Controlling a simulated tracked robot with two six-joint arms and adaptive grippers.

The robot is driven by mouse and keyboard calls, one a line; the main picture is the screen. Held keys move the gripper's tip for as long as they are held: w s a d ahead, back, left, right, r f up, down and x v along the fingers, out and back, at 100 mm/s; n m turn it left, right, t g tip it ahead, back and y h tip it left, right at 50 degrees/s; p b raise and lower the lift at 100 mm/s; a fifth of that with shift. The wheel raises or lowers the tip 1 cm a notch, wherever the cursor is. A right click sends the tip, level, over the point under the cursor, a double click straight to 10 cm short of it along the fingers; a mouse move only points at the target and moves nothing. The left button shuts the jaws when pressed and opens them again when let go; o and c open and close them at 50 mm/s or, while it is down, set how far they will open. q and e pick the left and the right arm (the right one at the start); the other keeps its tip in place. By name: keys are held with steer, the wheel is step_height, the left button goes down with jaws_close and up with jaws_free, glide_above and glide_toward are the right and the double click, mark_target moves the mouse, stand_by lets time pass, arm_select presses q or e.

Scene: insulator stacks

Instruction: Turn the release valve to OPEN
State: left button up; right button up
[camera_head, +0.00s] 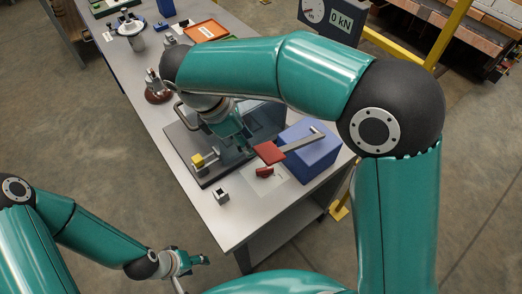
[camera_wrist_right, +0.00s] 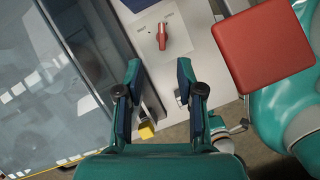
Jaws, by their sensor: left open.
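My right gripper (camera_wrist_right: 158,84) is open and empty in the right wrist view. The knob appears beyond its fingertips, roughly in line with the gap, and apart from them. In the head view my right gripper (camera_head: 243,146) is over the machine, left of the knob. My left gripper (camera_head: 203,261) is open and empty, low in front of the table.
A lever with a red square pad (camera_head: 269,152) sticks out near the knob; the pad is close right in the wrist view (camera_wrist_right: 272,45). A blue box (camera_head: 312,153) stands behind. A small metal cube (camera_head: 221,195) stands near the front edge. A display (camera_head: 342,22) reads 0 kN.

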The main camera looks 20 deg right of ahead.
mark_target(264, 168)
steer(key=x, duration=0.8)
steer(key=a+x, duration=0.1)
steer(key=x, duration=0.4)
steer(key=shift+s+f+p, duration=0.15)
steer(key=shift+f+p, duration=0.15)
steer(key=shift+c, duration=0.3)
jaws_close()
